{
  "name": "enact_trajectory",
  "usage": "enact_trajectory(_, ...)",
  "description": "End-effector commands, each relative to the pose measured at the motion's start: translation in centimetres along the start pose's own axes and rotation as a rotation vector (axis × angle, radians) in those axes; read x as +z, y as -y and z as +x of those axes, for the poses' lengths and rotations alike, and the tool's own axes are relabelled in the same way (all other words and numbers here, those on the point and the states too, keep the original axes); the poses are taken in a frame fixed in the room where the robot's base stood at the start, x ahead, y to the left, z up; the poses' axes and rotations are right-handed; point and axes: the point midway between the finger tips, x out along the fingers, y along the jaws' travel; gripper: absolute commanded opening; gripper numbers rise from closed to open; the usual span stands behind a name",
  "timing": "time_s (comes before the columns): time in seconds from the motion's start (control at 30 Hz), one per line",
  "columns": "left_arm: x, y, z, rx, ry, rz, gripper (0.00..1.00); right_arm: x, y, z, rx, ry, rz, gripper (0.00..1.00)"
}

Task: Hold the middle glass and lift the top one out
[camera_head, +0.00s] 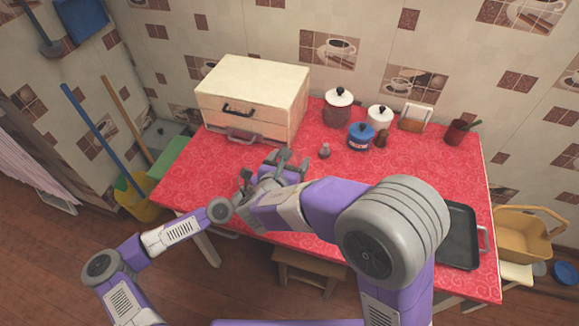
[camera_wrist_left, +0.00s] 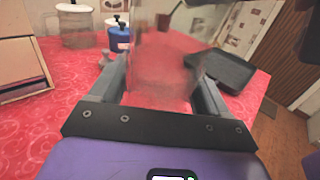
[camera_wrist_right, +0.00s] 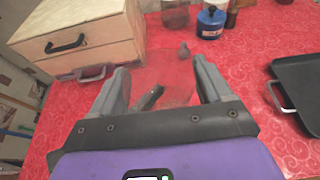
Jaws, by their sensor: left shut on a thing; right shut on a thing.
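The glasses are clear and hard to make out. In the left wrist view a tall see-through glass shape (camera_wrist_left: 160,50) stands between the fingers of my left gripper (camera_wrist_left: 160,80), which is shut on it. In the right wrist view my right gripper (camera_wrist_right: 160,70) is shut on a faint clear glass (camera_wrist_right: 170,84). A small dark piece shows through that glass; I cannot tell what it is. In the head view my right gripper (camera_head: 264,168) is over the front middle of the red table, close to the left one, and hides most of the glasses. The borders between the glasses are not clear.
A wooden box (camera_head: 250,90) stands at the back left. Jars, with a blue pot (camera_head: 361,136), and a small grey item (camera_head: 324,151) stand behind the grippers. A brown cup (camera_head: 457,133) is at the back right. A dark tray (camera_head: 458,235) lies at the right edge.

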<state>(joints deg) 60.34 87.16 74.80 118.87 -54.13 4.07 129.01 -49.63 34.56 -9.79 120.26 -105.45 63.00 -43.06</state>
Motion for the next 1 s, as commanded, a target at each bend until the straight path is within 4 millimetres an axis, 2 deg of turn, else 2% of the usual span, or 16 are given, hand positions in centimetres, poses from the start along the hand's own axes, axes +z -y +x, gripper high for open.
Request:
enact_trajectory(0.1,0.0,0.0,0.0,0.001,0.0,0.0,0.38,2.6,0.0,-0.9,0.002,0.004,0.009,0.21)
enact_trajectory(0.33,0.0,0.0,0.0,0.0,0.0,0.0,0.38,6.4,0.0,-2.3,0.002,0.003,0.005,0.21)
enact_trajectory(0.5,0.0,0.0,0.0,-0.001,0.0,0.0,0.38,7.5,0.0,-2.8,0.001,0.002,0.003,0.21)
enact_trajectory(0.73,0.0,0.0,0.0,-0.001,0.0,0.0,0.38,7.6,0.0,-2.8,0.0,0.001,0.001,0.21)
enact_trajectory(0.77,0.0,0.0,0.0,-0.001,0.0,0.0,0.78,7.6,0.0,-2.8,0.0,0.001,0.001,0.21)
enact_trajectory(0.9,0.0,0.0,0.0,-0.001,-0.001,0.0,0.99,7.6,0.0,-2.8,0.0,0.001,0.001,0.21)
enact_trajectory(1.0,0.0,0.0,0.0,-0.001,-0.001,0.0,1.0,7.6,0.0,-2.8,0.0,0.001,0.001,0.21)
